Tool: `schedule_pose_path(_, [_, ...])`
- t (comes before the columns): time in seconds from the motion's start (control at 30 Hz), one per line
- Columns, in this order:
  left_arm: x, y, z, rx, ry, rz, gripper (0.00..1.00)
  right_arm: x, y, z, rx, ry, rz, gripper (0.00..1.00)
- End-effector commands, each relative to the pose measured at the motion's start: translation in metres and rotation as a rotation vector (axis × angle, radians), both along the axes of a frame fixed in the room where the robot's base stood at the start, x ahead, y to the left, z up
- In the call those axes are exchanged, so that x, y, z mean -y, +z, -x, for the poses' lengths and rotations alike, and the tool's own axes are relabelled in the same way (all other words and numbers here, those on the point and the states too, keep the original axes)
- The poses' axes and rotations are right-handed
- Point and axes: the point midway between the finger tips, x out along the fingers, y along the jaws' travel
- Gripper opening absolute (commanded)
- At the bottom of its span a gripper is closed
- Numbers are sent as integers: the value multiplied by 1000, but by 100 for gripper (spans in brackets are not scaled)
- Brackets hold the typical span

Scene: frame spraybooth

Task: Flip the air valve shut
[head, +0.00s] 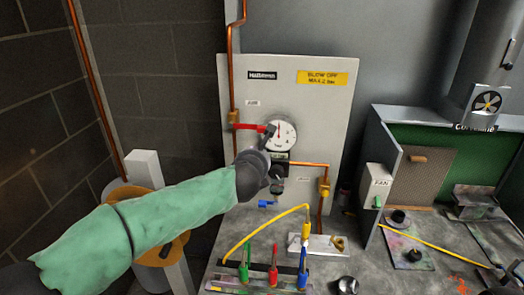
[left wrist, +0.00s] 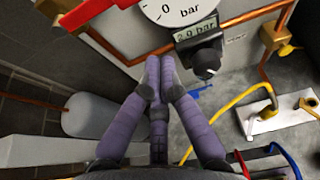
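The air valve's red lever (head: 250,127) lies roughly level on the panel, below a small label and left of the round gauge (head: 281,134). The lever (left wrist: 85,14) is also at the upper left of the left wrist view. My left gripper (head: 262,160) is in front of the panel, below the lever and gauge. In the left wrist view its purple fingers (left wrist: 160,62) come together at the tips with nothing visible between them. They are apart from the lever in that picture. The gripper hides part of the panel. My right gripper is not in view.
A digital display (left wrist: 195,32) and black regulator knob (left wrist: 207,62) are just right of my fingertips. Copper pipe (head: 325,172) runs across the panel (head: 335,120). A yellow hose (head: 262,228) and coloured fittings are on the bench below. A fan box (head: 378,185) stands right.

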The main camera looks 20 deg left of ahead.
Motion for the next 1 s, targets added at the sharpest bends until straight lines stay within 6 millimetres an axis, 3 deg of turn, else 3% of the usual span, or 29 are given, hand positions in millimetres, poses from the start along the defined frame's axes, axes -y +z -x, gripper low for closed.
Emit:
schedule_pose_path(0.1, [6,8,19,0,-3,0,0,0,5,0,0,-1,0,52])
schedule_pose_path(0.33, [10,14,39,-1,-1,0,0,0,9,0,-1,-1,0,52])
schedule_pose_path(1.0, [11,14,42,-2,-1,0,0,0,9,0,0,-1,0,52])
